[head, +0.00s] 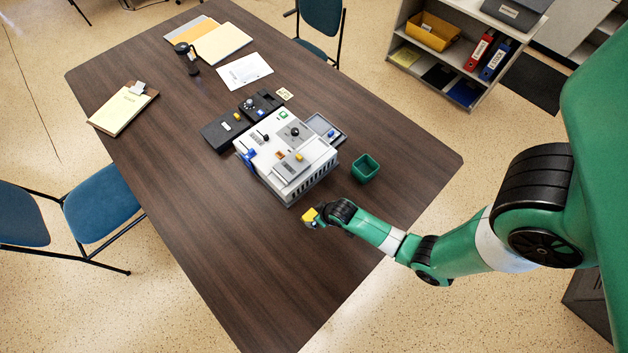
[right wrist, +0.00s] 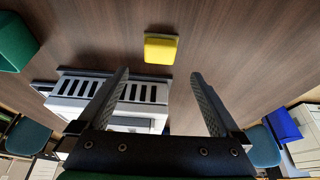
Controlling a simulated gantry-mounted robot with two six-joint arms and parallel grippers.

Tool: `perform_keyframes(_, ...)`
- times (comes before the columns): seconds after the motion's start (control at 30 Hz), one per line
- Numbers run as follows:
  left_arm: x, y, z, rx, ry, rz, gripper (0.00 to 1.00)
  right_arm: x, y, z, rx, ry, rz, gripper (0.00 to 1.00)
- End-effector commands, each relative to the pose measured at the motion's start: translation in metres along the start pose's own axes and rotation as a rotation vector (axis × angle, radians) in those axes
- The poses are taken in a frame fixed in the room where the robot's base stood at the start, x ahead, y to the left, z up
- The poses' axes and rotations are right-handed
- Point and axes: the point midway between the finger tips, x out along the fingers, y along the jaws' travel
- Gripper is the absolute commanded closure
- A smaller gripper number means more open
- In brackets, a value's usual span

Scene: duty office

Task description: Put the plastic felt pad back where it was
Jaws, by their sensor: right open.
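The felt pad appears to be a small yellow block with a thin grey layer along one side. In the right wrist view the yellow block (right wrist: 161,49) lies against the brown table, just beyond and between my fingertips. In the head view the yellow block (head: 309,215) is at the end of my right arm, near the front corner of the white machine. My right gripper (right wrist: 161,75) is open, with nothing visibly clamped between its fingers; in the head view the block and wrist largely hide the fingers. My left gripper is not in view.
The white machine (head: 277,152) stands mid-table with a black unit (head: 225,130) behind it and a grey tray (head: 330,127) at its right. A green open cup (head: 366,167) stands right of it. A clipboard (head: 124,110) lies far left. The table's front part is clear.

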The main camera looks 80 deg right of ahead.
Motion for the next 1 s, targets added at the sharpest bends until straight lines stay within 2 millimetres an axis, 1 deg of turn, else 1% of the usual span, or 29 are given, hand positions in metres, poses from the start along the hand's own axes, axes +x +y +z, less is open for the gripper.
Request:
perform_keyframes(0.03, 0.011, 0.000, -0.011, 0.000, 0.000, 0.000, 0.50, -0.016, 0.000, -0.003, 0.000, 0.000, 0.000, 0.00)
perform_keyframes(0.17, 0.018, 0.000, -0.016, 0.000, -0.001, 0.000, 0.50, -0.026, 0.000, -0.001, 0.000, -0.001, 0.000, 0.00)
perform_keyframes(0.57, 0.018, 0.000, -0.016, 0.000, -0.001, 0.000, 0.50, -0.026, 0.000, 0.000, 0.000, 0.000, 0.000, 0.00)
perform_keyframes(0.67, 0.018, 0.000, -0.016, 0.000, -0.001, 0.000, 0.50, -0.028, -0.002, -0.005, -0.002, 0.011, -0.003, 0.00)
perform_keyframes(0.73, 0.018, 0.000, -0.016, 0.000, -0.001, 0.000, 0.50, -0.032, -0.008, -0.026, -0.011, 0.051, -0.014, 0.00)
perform_keyframes(0.77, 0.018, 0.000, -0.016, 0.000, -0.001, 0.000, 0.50, -0.036, -0.013, -0.042, -0.017, 0.081, -0.023, 0.00)
perform_keyframes(0.87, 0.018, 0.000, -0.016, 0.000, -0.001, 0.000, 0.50, -0.063, -0.038, -0.116, -0.048, 0.233, -0.068, 0.00)
perform_keyframes(0.9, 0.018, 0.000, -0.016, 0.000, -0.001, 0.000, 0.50, -0.082, -0.052, -0.153, -0.063, 0.314, -0.093, 0.00)
perform_keyframes(0.97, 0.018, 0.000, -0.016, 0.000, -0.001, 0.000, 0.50, -0.118, -0.076, -0.210, -0.086, 0.447, -0.137, 0.00)
perform_keyframes(1.0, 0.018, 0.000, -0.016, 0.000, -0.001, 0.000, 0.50, -0.147, -0.093, -0.245, -0.103, 0.538, -0.169, 0.00)
